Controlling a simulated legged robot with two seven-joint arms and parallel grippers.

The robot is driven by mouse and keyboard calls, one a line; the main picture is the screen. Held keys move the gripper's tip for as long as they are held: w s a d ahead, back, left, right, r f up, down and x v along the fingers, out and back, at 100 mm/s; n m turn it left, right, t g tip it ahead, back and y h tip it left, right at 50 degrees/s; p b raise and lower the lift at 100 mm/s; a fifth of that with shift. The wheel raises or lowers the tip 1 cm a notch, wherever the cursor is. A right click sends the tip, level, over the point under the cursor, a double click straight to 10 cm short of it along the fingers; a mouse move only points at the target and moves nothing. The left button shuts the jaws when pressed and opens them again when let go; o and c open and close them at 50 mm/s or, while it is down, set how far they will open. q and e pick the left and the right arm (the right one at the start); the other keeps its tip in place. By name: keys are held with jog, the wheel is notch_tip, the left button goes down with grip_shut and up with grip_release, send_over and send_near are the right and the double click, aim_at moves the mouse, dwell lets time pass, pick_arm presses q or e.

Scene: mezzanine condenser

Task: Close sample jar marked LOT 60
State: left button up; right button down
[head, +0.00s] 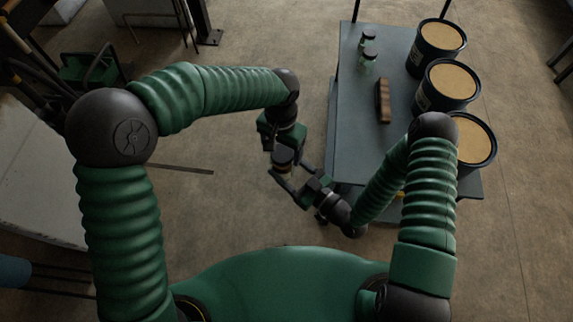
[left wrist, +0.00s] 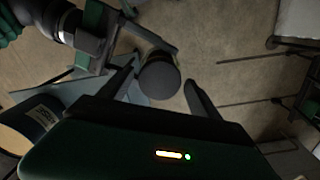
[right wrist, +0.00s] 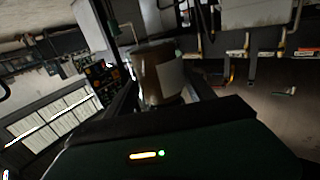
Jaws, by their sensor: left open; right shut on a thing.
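A small sample jar with a round dark lid (head: 283,157) is held in the air left of the cart. My right gripper (head: 287,172) is shut on the jar's body. In the right wrist view the jar (right wrist: 152,70) looks brownish and glassy, with a pale label (right wrist: 172,77) whose writing I cannot read. My left gripper (head: 281,142) is open above it. In the left wrist view the lid (left wrist: 160,80) lies between the open fingers, with a gap at the right finger. The lid sits at the jar's top; I cannot tell how tightly.
The grey cart (head: 350,135) stands at the right. It carries two small dark-lidded jars (head: 368,37) (head: 369,55), a brown block (head: 384,100) and three dark buckets (head: 441,45) (head: 447,84) (head: 474,138) with tan tops. Bare floor lies left of the cart.

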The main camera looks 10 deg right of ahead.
pick_arm(q)
jog(key=c, duration=1.5)
jog(key=o, duration=1.6)
jog(key=shift+o, duration=0.2)
jog(key=shift+r, duration=0.1)
notch_tip(320, 180, up, 12)
jog(key=shift+w, duration=0.1)
